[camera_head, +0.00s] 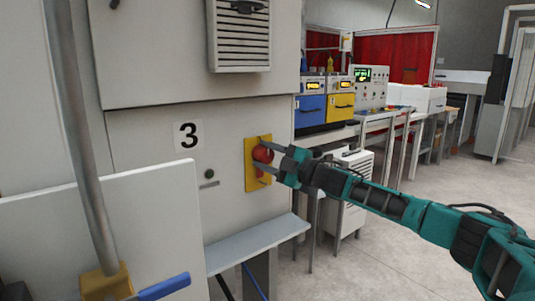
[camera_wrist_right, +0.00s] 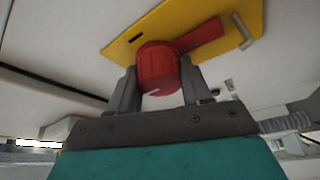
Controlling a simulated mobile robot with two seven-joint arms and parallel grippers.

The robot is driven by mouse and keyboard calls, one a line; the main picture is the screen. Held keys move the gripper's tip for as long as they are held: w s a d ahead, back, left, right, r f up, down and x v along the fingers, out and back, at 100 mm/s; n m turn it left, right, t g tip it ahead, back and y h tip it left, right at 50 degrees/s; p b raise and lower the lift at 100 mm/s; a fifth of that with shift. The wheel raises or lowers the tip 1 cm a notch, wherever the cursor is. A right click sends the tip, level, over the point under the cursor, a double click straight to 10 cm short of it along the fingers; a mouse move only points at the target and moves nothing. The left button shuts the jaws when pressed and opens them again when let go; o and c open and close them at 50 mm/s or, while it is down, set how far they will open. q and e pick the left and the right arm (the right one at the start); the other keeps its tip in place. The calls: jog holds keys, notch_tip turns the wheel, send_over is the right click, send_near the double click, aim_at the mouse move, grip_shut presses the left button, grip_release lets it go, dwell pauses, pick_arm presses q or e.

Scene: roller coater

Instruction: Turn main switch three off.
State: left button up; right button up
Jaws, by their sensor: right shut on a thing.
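The main switch is a red rotary knob (camera_head: 262,155) on a yellow plate (camera_head: 251,183), fixed to the light grey cabinet beside the label "3" (camera_head: 188,135). My right gripper (camera_head: 266,157) reaches in from the right and is shut on the knob. In the right wrist view, the red knob (camera_wrist_right: 157,68) sits between the two grey fingers (camera_wrist_right: 158,88), one on each side. A red bar (camera_wrist_right: 203,36) extends from the knob across the yellow plate (camera_wrist_right: 132,39). My left gripper is not in view.
A grey ledge (camera_head: 256,243) juts out below the switch. A vertical metal pole (camera_head: 77,120) and a white panel (camera_head: 130,235) stand at the left. Benches with blue (camera_head: 310,111) and yellow (camera_head: 340,107) boxes are behind. The floor at right is open.

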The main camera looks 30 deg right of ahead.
jog(key=shift+a+r, duration=0.15)
jog(key=shift+r, duration=0.1)
jog(key=o, duration=1)
jog(key=shift+a, duration=0.1)
jog(key=shift+o, duration=0.2)
jog(key=shift+f, duration=0.15)
jog(key=shift+s+d+f, duration=0.15)
jog(key=shift+d, duration=0.1)
jog(key=b+v, duration=0.6)
jog(key=v, duration=0.6)
jog(key=shift+s, duration=0.2)
jog(key=shift+d+r, duration=0.1)
jog(key=shift+r, duration=0.1)
